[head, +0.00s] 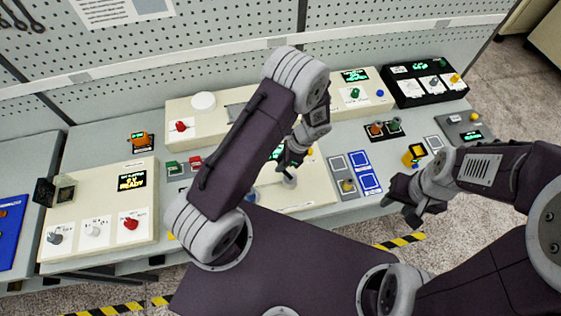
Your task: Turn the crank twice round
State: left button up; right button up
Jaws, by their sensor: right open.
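The crank panel (312,197) is a cream box in the middle of the bench, mostly hidden behind my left arm. A grey knob (290,181), which looks like the crank's handle, shows on it just below my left gripper (287,167). The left gripper points down at this knob; I cannot tell whether its fingers touch or hold it. The rest of the crank is hidden. A green display on the panel is partly covered by the gripper. My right gripper (405,208) is open and empty near the bench's front edge, to the right of blue-framed pads.
A cream panel with knobs and a "READY" display (129,182) stands at left. Blue-framed pads (365,160) and a yellow block (414,154) lie right of the crank panel. A black box (430,84) stands at back right. A pegboard wall closes the back.

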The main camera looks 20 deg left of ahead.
pick_arm(q)
jog(key=shift+o, duration=0.9)
jog(key=shift+w+d+r, duration=0.1)
jog(key=shift+d+r, duration=0.05)
jog(key=shift+r, duration=0.15)
jog(key=s+b+v, duration=0.1)
jog(key=b+v, duration=0.1)
jog(key=v, duration=0.6)
jog(key=shift+w+r, duration=0.2)
jog(key=shift+w, duration=0.25)
jog(key=shift+d, duration=0.1)
